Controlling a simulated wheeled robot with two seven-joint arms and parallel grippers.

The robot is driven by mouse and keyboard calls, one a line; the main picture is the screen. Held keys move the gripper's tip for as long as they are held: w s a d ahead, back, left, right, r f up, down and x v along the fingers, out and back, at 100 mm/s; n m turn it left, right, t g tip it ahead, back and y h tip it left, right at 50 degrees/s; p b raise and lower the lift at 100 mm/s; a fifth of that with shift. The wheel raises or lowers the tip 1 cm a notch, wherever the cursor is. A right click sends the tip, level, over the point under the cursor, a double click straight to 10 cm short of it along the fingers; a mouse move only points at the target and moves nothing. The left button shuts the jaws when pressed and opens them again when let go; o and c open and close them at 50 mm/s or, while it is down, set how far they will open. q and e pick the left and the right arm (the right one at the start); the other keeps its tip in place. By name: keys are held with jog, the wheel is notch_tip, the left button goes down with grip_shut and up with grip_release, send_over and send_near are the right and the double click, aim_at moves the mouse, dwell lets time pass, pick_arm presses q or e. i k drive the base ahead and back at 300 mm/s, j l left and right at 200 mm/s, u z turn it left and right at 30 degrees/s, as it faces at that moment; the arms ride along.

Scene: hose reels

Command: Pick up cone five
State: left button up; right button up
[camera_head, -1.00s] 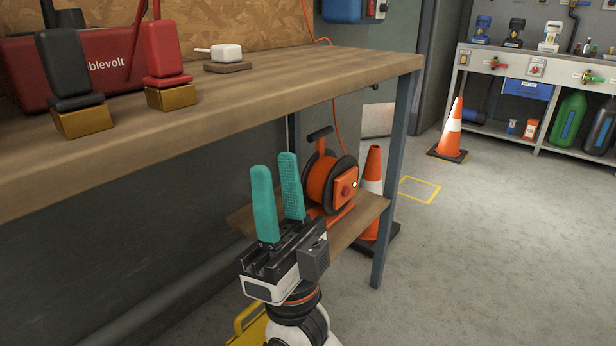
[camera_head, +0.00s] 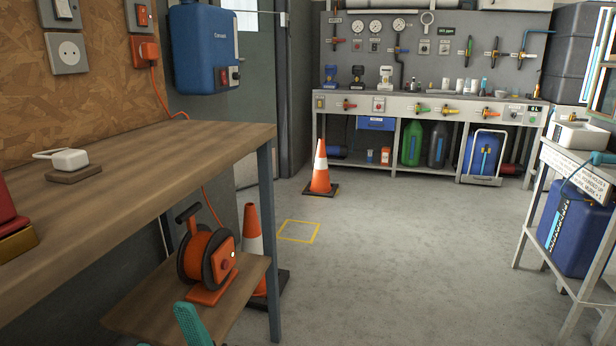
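Two orange-and-white traffic cones are in view, and I can read no number on either. One cone (camera_head: 320,172) stands upright on a dark base on the floor before the far workbench. The other cone (camera_head: 253,229) stands behind the near bench leg, partly hidden by the orange hose reel (camera_head: 208,262) and the lower shelf. My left gripper (camera_head: 168,335) shows only as teal fingertips at the bottom edge, below the reel. Its fingers look apart and nothing shows between them. It is well apart from both cones. My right gripper is out of view.
A wooden bench (camera_head: 130,190) with a lower shelf (camera_head: 235,300) fills the left side. A yellow floor square (camera_head: 299,231) lies between the cones. A metal cart (camera_head: 575,200) stands at the right. The grey floor in the middle is clear.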

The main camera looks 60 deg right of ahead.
aim_at(321, 186)
jog(key=z, duration=1.9)
